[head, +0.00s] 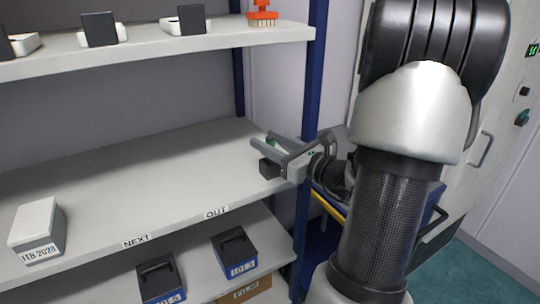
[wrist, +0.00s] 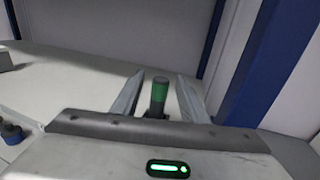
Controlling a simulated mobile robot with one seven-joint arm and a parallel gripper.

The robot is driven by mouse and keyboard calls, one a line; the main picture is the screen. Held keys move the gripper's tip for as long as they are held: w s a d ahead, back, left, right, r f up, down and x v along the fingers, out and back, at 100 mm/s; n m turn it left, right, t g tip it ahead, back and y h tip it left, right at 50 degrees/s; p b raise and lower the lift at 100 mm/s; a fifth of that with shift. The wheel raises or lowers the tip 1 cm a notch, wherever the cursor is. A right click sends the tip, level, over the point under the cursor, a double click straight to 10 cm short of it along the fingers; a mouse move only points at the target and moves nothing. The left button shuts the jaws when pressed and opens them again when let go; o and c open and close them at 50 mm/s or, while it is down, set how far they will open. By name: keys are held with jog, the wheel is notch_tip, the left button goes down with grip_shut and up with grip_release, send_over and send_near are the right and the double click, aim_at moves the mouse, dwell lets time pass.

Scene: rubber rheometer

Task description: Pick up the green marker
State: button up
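The green marker (wrist: 159,92) stands upright on the shelf in the wrist view, with a green upper part and a dark lower part. A small bit of its green (head: 271,140) shows in the head view beside my gripper (head: 264,153). In the wrist view my gripper (wrist: 160,77) is open, with one finger on each side of the marker and a visible gap on both sides.
The gripper is over the right end of the middle shelf (head: 140,190), close to a blue upright (head: 315,75). A white box (head: 36,228) labelled FEB 2028 stands at the shelf's left. The shelf between is clear. An upper shelf (head: 150,45) hangs above.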

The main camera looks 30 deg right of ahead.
grip_shut()
notch_tip(320, 180, up, 10)
jog(key=p, duration=0.2)
jog(key=shift+p, duration=0.4)
